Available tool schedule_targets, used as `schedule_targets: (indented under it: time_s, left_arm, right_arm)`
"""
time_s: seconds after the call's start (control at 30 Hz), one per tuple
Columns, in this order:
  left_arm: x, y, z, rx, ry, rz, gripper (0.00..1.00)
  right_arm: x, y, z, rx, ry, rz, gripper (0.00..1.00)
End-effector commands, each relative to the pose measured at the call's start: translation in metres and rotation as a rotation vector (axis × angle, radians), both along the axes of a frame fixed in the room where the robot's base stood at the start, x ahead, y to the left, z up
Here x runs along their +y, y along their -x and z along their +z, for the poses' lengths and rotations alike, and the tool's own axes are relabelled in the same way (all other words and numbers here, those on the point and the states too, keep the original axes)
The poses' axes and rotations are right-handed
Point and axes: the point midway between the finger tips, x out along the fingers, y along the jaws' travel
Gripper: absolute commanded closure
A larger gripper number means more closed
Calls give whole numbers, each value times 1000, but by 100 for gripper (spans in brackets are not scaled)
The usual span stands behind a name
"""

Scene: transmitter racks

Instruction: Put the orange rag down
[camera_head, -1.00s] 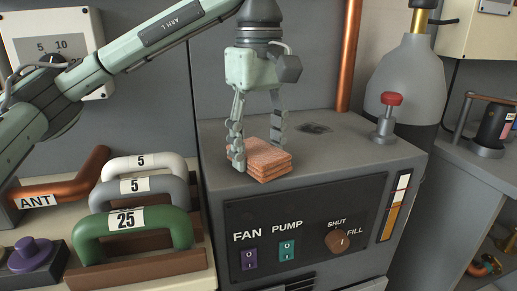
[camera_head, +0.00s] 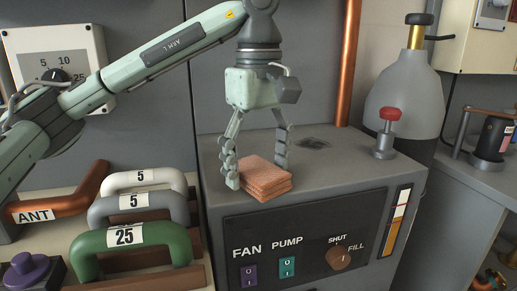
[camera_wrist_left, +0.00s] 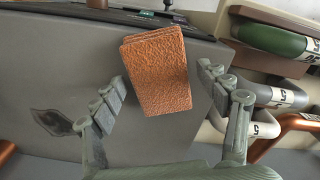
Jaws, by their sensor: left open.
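The orange rag (camera_head: 264,178) is a folded, layered square lying on the grey cabinet top (camera_head: 345,153), near its front left edge. It also shows in the left wrist view (camera_wrist_left: 157,70), between and beyond the fingertips. My left gripper (camera_head: 256,172) points down over the rag with its fingers spread apart. One finger stands at the rag's left and the other behind it at the right. In the left wrist view, gaps show between the rag and both fingers (camera_wrist_left: 163,85). My right gripper is not in view.
A red-topped valve (camera_head: 387,131) and a copper pipe (camera_head: 348,65) stand at the cabinet's rear and right. Green, grey and white handles (camera_head: 135,238) stand at the left. A dark stain (camera_head: 314,143) marks the cabinet top, which is otherwise clear around the middle.

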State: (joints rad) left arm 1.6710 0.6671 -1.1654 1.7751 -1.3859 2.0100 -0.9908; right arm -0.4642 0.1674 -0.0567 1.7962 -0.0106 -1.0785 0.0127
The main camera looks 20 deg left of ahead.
Motion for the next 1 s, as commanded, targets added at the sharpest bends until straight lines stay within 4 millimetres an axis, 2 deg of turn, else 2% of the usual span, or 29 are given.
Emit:
schedule_targets:
  time_s: [0.03,0.17,0.5,0.7,1.0]
  left_arm:
    - [0,0,4,-1,1,0,25]
    - [0,-1,24,-4,-1,1,25]
    - [0,0,98,-5,0,2,25]
    - [0,0,118,-2,-1,0,25]
    - [0,0,123,0,0,-1,25]
  right_arm:
    - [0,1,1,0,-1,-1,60]
    - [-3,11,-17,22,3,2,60]
    - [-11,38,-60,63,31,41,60]
    - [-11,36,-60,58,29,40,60]
    - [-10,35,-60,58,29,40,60]
